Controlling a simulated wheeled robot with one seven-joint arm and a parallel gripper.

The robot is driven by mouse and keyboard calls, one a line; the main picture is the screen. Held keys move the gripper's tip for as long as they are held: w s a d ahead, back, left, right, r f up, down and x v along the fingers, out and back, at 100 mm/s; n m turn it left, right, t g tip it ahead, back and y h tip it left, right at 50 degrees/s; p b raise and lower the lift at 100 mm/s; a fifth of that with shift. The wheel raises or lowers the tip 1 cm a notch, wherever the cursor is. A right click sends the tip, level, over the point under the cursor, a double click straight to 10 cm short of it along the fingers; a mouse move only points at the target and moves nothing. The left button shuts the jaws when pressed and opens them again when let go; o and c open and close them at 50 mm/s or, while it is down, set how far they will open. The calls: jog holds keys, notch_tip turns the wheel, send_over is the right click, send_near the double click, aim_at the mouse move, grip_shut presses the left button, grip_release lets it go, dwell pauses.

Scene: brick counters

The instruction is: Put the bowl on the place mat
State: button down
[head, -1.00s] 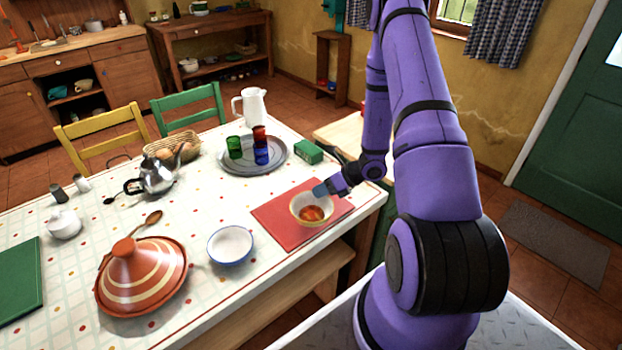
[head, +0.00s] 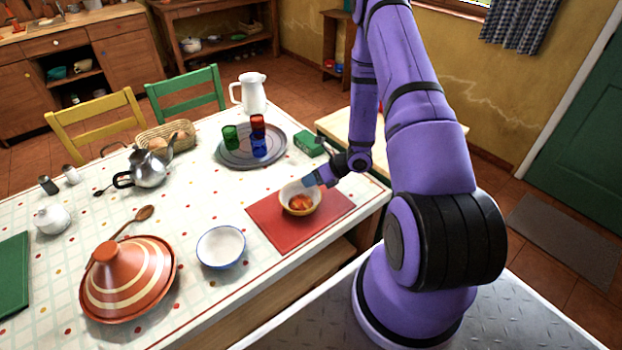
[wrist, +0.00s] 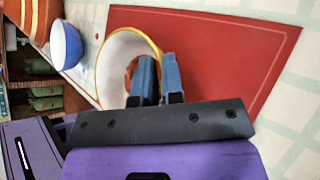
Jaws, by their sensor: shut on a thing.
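A white bowl with a yellow rim and orange-red inside (head: 300,206) is over the red place mat (head: 275,229), near the mat's far edge. Whether its base touches the mat is hard to tell. My gripper (head: 310,182) is at the bowl's back right rim. In the wrist view, the two blue fingers of my gripper (wrist: 159,75) are closed on the wall of the yellow-rimmed bowl (wrist: 113,68), with the red mat (wrist: 225,60) beside and beneath. A second bowl, white with a blue rim (head: 221,246), stands on the tablecloth left of the mat.
A tagine (head: 130,283) stands front left. A tray (head: 232,158) with cups, a green box (head: 308,144) and a white jug (head: 252,93) are behind the mat. A teapot (head: 150,166) is farther left. Cloth between the teapot and red mat is clear.

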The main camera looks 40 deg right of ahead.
jog(key=c, duration=1.2)
grip_release()
jog(key=shift+c, duration=0.2)
